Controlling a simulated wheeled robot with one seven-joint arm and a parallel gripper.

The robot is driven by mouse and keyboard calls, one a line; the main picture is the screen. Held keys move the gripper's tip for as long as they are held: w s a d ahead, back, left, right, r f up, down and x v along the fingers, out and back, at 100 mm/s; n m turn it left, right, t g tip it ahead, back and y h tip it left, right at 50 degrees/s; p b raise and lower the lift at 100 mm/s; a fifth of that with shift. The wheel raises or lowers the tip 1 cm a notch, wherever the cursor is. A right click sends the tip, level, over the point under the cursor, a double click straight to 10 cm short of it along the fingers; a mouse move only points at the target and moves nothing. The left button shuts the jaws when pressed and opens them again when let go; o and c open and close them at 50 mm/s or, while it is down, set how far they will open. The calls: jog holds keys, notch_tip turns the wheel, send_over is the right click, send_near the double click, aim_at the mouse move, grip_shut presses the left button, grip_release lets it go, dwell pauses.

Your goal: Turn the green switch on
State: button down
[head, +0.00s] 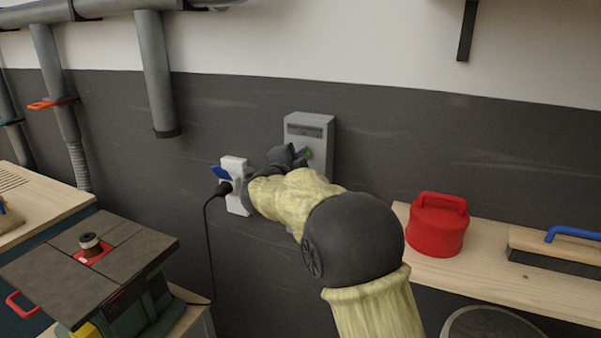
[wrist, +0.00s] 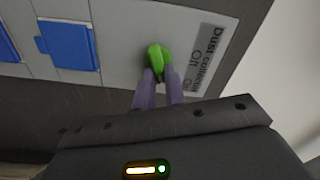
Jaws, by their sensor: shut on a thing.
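The green switch (wrist: 158,57) is a small knob on a grey wall box (head: 318,125). In the wrist view the box carries a dark label reading "Dust collector" with on and off wording beside the knob. In the head view only a little of the green switch (head: 308,153) shows past my gripper (head: 302,158). In the wrist view my gripper (wrist: 158,78) has its two purple-grey fingers close together on the green knob, one on each side. The fingertips are partly hidden behind the knob. The exact angle of the knob against the wording is hard to read.
A white socket box (head: 236,170) with a blue flap and a plugged-in black cable is just left of my arm. A red canister (head: 436,226) and a blue-handled brush (head: 560,248) are on the wooden shelf at right. A machine table (head: 90,260) stands at lower left.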

jog(key=shift+f+m+b, duration=0.2)
jog(key=shift+m+b, duration=0.95)
jog(key=shift+f+m+b, duration=0.15)
jog(key=shift+m+b, duration=0.95)
jog(key=shift+m, duration=0.05)
jog(key=c, duration=1.5)
grip_release()
jog(key=shift+s+r, duration=0.1)
jog(key=shift+o, duration=0.2)
jog(key=b+v, duration=0.3)
jog(key=v, duration=1.4)
jog(key=shift+s, duration=0.15)
jog(key=shift+a, duration=0.1)
